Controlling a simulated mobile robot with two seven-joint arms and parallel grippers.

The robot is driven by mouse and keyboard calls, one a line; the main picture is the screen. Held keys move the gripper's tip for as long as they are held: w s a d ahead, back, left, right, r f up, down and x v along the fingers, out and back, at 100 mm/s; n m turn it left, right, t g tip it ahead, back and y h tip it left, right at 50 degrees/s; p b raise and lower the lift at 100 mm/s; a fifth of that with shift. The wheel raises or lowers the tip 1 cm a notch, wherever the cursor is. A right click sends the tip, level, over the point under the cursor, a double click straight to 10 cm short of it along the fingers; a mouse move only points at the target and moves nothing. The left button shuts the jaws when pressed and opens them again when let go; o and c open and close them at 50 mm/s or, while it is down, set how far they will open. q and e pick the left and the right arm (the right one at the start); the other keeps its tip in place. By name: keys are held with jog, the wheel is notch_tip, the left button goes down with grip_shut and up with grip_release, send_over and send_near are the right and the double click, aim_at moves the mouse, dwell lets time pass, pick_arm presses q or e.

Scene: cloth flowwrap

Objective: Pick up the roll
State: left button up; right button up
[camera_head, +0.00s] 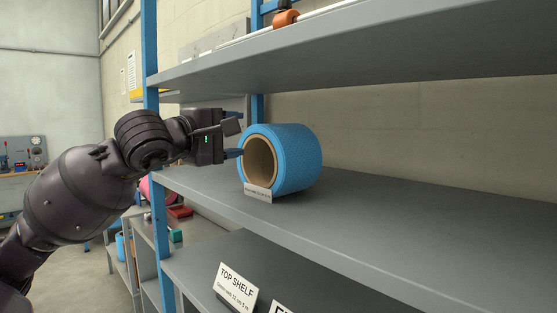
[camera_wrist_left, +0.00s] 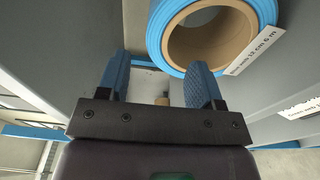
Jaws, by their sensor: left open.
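A blue roll (camera_head: 298,155) with a brown cardboard core lies on its side on the middle grey shelf (camera_head: 400,215), its open end facing me. A small white label (camera_head: 258,193) stands at its front. My left gripper (camera_head: 236,140) comes in from the left, just beside the roll's left edge. In the left wrist view the roll (camera_wrist_left: 158,30) is at the top right, and my left gripper (camera_wrist_left: 162,80) has its two blue fingers apart with nothing between them. Whether the right finger touches the roll I cannot tell. My right gripper is not in view.
An upper shelf (camera_head: 350,50) runs above the roll. A blue upright post (camera_head: 151,60) stands near my left arm. A lower shelf carries a "TOP SHELF" sign (camera_head: 236,286). The middle shelf right of the roll is clear.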

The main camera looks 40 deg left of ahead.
aim_at(257, 132)
pick_arm(q)
jog(key=w, duration=0.2)
jog(key=shift+w, duration=0.9)
jog(key=shift+w+a, duration=0.1)
jog(key=shift+w, duration=0.55)
jog(key=w, duration=0.2)
jog(key=shift+w+r, duration=0.1)
jog(key=shift+w, duration=0.25)
jog(key=shift+w+a, duration=0.1)
jog(key=shift+w, duration=0.65)
jog(key=c, duration=1.1)
grip_shut()
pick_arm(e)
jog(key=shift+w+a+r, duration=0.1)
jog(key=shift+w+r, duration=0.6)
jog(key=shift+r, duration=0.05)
